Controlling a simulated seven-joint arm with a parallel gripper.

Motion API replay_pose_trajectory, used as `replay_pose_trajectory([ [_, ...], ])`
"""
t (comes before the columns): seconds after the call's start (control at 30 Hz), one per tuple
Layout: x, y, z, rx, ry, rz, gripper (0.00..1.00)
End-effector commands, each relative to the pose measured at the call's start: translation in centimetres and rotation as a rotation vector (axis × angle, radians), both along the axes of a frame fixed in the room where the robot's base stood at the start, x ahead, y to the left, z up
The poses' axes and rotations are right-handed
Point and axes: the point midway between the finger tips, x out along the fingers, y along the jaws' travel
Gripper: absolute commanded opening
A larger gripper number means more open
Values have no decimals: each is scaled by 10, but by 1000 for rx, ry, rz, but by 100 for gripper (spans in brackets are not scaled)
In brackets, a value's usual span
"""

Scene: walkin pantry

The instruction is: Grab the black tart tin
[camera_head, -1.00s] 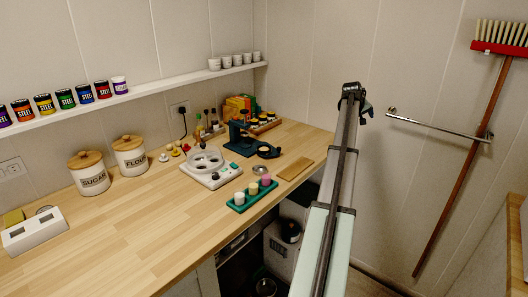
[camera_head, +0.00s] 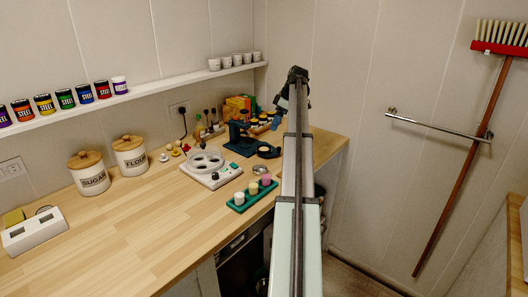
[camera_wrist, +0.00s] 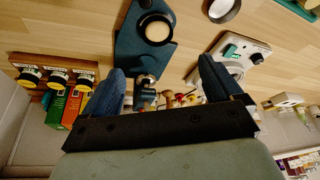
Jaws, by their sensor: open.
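A black round tin holding a cream disc (camera_wrist: 157,28) sits on the dark blue stand (camera_wrist: 135,45). It looks like the black tart tin. A second small round dish with a dark rim and pale grey inside (camera_wrist: 223,10) lies on the counter beside the stand. My gripper (camera_wrist: 162,68) is open and empty, with its blue fingers spread either side of the stand's upright part. In the head view my gripper (camera_head: 281,108) hangs above the counter's back right.
A wooden rack of black-and-yellow round items (camera_wrist: 57,77) and colored boxes (camera_head: 240,105) stand behind the stand. A white appliance (camera_head: 214,175) and a teal tray of small cups (camera_head: 240,205) are close by.

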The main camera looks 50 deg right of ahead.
Motion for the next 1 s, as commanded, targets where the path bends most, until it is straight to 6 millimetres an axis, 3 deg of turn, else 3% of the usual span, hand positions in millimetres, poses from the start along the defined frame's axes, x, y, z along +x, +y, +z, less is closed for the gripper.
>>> replay_pose_trajectory([
  [0.23, 8, 8, -16, 9, -5, 25, 93],
  [0.6, 28, 18, -71, 8, -5, 22, 93],
  [1.0, 37, 16, -97, 7, -4, 20, 93],
])
